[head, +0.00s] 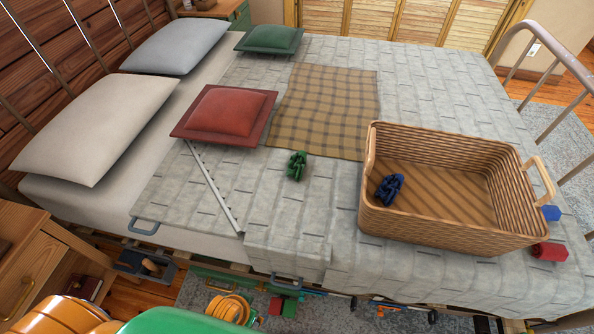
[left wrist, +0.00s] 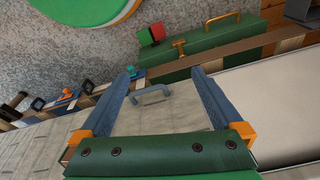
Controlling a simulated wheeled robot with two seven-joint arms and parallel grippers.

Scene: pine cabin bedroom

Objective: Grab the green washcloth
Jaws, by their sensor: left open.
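The green washcloth (head: 297,165) is a small crumpled bundle on the grey patterned bedspread. It lies just below the tan plaid cloth and left of the wicker basket. My left gripper (left wrist: 163,78) is open in the left wrist view, with its two blue fingers apart. A grey-blue handle (left wrist: 152,94) on the bed's near edge shows between the fingers there; I cannot tell how far off it is. The washcloth does not show in the left wrist view. Neither gripper's fingers show in the head view.
The wicker basket (head: 455,233) holds a dark blue crumpled bundle (head: 389,188). A red cushion (head: 228,111) lies left of the plaid cloth (head: 325,105). Red (head: 550,252) and blue pieces lie right of the basket. A green toolbox (left wrist: 235,42) and several tools are below the bed edge.

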